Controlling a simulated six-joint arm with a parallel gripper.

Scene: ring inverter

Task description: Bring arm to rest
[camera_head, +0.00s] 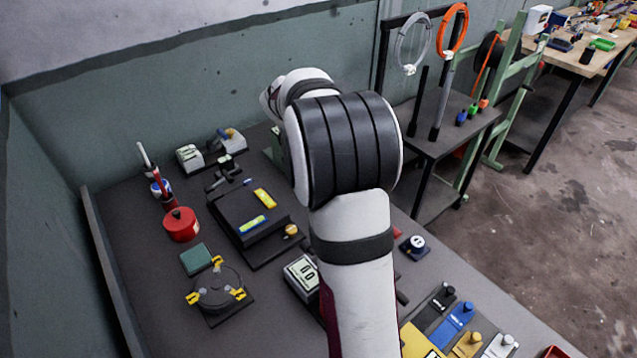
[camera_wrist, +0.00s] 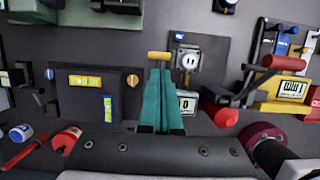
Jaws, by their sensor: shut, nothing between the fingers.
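My gripper (camera_wrist: 158,72) shows in the wrist view as two teal fingers pressed together, with nothing between them. It points toward a small orange-yellow cylinder (camera_wrist: 160,55) just past the fingertips; I cannot tell whether they touch. In the head view my arm crosses the middle of the picture, and its bulk hides most of the gripper. The dark bench (camera_head: 145,255) lies below and around the arm.
A dark box with yellow inserts (camera_head: 250,215), a red can (camera_head: 180,224), a clamp fixture with yellow jaws (camera_head: 217,290) and a display device (camera_head: 303,274) stand on the bench. Coloured blocks (camera_head: 455,318) sit front right. A ring stand (camera_head: 440,105) stands behind right.

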